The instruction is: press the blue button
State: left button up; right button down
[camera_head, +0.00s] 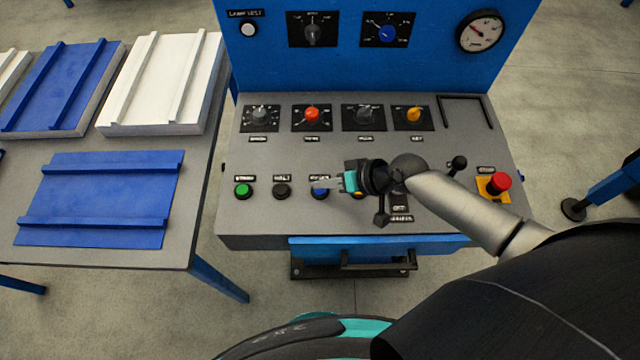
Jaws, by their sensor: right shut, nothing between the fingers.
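The blue button (320,194) sits in the row of buttons along the front of the grey console top. It is partly covered by the fingers of my right gripper (324,184). My right gripper is shut and empty, and its arm comes in from the right. The fingertips point left and lie over the blue button in the head view; whether they touch it I cannot tell. My left gripper is not in view.
Left of it are a black button (282,191) and a green button (243,191). A red emergency button (500,182) and a black lever (457,164) stand to the right. Knobs such as the red one (312,114) line the back. A table (190,215) with panels stands left.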

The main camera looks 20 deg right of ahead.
aim_at(325, 194)
jog(key=shift+r, duration=0.15)
notch_tip(325, 194, up, 5)
jog(key=p, duration=0.5)
jog(key=shift+r, duration=0.1)
dwell(0.3)
dwell(0.6)
